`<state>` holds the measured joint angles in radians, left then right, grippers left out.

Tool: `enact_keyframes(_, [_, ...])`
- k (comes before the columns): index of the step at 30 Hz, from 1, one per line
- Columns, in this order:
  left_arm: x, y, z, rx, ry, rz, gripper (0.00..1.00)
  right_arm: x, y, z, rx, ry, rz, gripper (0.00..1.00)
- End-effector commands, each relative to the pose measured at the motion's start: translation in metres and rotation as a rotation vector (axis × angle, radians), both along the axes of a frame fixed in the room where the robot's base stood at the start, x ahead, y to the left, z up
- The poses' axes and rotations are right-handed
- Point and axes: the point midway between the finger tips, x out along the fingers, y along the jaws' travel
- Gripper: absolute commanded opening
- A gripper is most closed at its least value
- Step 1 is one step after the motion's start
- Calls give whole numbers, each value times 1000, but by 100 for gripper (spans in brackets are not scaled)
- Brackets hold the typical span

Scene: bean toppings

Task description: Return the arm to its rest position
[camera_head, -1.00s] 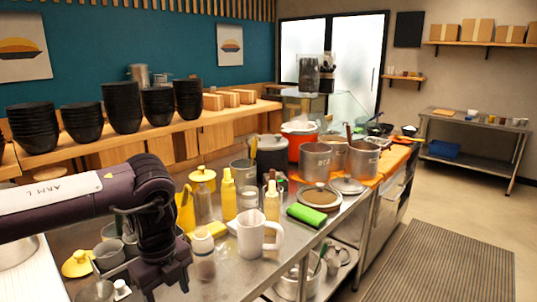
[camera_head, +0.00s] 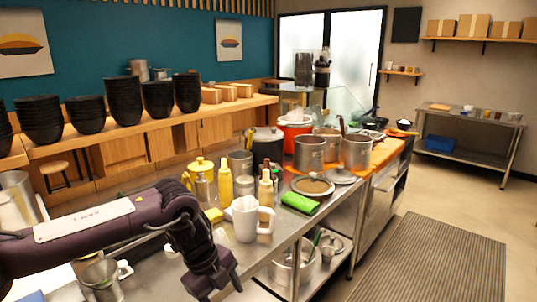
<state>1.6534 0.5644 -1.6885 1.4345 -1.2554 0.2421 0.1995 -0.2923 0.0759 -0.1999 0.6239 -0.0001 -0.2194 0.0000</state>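My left arm, dark purple with a white label, comes in from the left and reaches over the near part of the steel counter. Its gripper (camera_head: 213,286) points down at the lower edge of the picture, in front of a white mug (camera_head: 244,219). I cannot make out its fingertips or whether it is open or shut. I see nothing clearly held in it. The arm hides part of the counter behind it. My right gripper is not in view.
The steel counter (camera_head: 286,238) holds yellow bottles (camera_head: 225,187), a yellow-lidded jar (camera_head: 202,177), a green sponge (camera_head: 299,203) and metal pots (camera_head: 309,152). A metal cup (camera_head: 101,280) stands below the arm. The floor mat (camera_head: 430,262) at right is clear.

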Motion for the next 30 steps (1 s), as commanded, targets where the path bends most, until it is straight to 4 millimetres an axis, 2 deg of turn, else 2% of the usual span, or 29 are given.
enact_keyframes(1, [1, -16, -12, -48, 7, 3, 60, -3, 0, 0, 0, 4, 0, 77])
enact_keyframes(5, [11, -61, -38, -203, 5, 35, 60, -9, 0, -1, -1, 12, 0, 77])
enact_keyframes(9, [24, -108, -73, -410, 12, 150, 60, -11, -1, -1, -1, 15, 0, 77])
enact_keyframes(12, [34, -127, -103, -539, 24, 278, 60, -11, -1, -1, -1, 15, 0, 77])
enact_keyframes(14, [39, -132, -125, -602, 34, 372, 60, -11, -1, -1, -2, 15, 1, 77])
enact_keyframes(17, [43, -128, -169, -682, 55, 555, 60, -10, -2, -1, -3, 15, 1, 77])
enact_keyframes(20, [37, -110, -226, -720, 82, 766, 60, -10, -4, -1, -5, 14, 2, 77])
enact_keyframes(22, [24, -90, -273, -721, 102, 926, 60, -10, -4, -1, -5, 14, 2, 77])
enact_keyframes(24, [4, -69, -317, -701, 121, 1074, 60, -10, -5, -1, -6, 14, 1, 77])
enact_keyframes(26, [-18, -49, -353, -671, 136, 1188, 60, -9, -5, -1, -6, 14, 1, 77])
enact_keyframes(30, [-82, -6, -427, -572, 169, 1422, 60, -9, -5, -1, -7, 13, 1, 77])
